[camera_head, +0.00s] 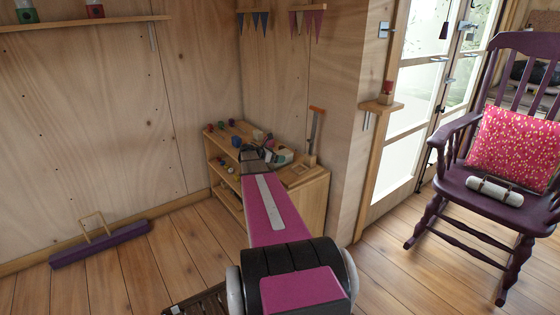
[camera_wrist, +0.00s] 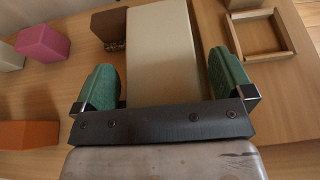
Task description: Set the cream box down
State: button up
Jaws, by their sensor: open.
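The cream box (camera_wrist: 160,45) lies between the two green-padded fingers of my gripper (camera_wrist: 162,75) in the wrist view. The fingers are open, one on each side of the box, with a narrow gap at least on the right. The box appears to rest on the wooden top (camera_wrist: 70,80); its near end is hidden behind my gripper's dark crossbar. In the head view my gripper (camera_head: 256,155) is over the low shelf unit (camera_head: 308,180) in the corner, and I cannot make out the box clearly there.
On the wooden top are a pink block (camera_wrist: 42,43), an orange block (camera_wrist: 28,134), a brown block (camera_wrist: 109,28) and a square wooden frame (camera_wrist: 288,32). A purple rocking chair (camera_head: 490,200) stands at right. A purple broom head (camera_head: 100,244) lies on the floor.

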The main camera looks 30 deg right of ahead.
jog(key=shift+f, duration=0.35)
jog(key=c, duration=1.1)
